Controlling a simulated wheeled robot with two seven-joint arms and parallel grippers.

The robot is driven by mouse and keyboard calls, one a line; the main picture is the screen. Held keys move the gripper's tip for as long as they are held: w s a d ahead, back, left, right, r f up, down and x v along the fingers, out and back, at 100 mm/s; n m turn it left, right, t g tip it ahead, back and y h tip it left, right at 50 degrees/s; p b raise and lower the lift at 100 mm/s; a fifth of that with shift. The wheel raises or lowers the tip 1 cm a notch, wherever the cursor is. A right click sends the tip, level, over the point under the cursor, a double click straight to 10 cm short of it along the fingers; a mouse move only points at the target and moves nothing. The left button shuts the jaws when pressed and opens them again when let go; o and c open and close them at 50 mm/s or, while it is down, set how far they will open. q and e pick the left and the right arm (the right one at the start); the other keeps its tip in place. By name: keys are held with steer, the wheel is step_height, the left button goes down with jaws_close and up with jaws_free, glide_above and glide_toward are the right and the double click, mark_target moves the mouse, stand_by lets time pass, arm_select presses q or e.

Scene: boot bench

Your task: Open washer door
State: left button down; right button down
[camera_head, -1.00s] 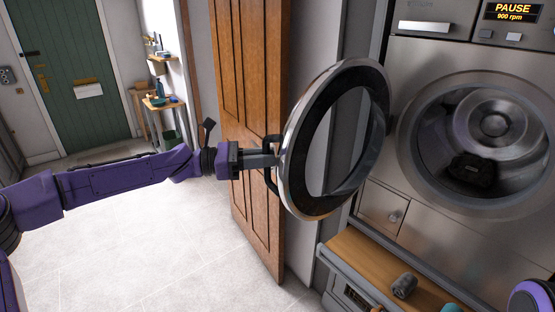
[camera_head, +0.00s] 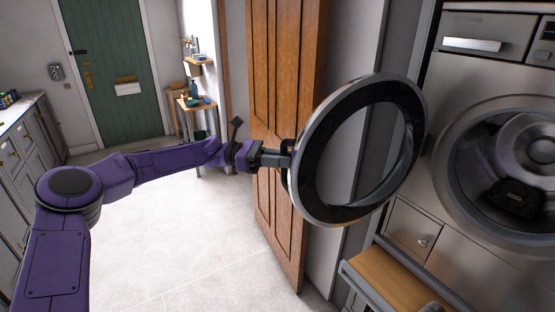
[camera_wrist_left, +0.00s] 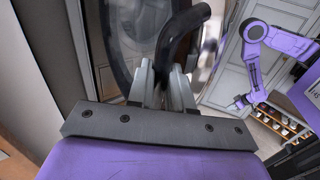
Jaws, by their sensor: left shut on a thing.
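The washer door (camera_head: 309,185), a round ring with a silver rim and dark inner band, stands swung wide open to the left of the washer (camera_head: 440,170). My left gripper (camera_head: 284,160) is at the door's left edge, shut on its dark handle. In the left wrist view the fingers (camera_wrist_left: 163,88) close around the black curved handle (camera_wrist_left: 180,38). The drum opening (camera_head: 510,170) is uncovered, with a dark item (camera_head: 514,198) inside. My right gripper is not in the head view; an arm of mine shows in the left wrist view (camera_wrist_left: 255,70), its gripper too small to judge.
A brown wooden door (camera_head: 285,110) stands just behind the washer door. A wooden-topped bench (camera_head: 395,280) sits below the washer at the lower right. A grey cabinet (camera_head: 20,150) is at the far left. Pale floor (camera_head: 190,240) is clear in the middle.

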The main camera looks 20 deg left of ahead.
arm_select(q)
steer(key=c, duration=1.1)
jaws_free()
steer(key=shift+d, duration=0.2)
steer(key=shift+w+d, duration=0.3)
steer(key=shift+d, duration=0.05)
steer(key=shift+s+a, duration=0.1)
steer(key=shift+a, duration=0.2)
steer(key=shift+a+f, duration=0.1)
steer(key=shift+a, duration=0.15)
steer(key=b+v, duration=0.4)
steer(key=v, duration=0.6)
steer(key=shift+d, duration=0.1)
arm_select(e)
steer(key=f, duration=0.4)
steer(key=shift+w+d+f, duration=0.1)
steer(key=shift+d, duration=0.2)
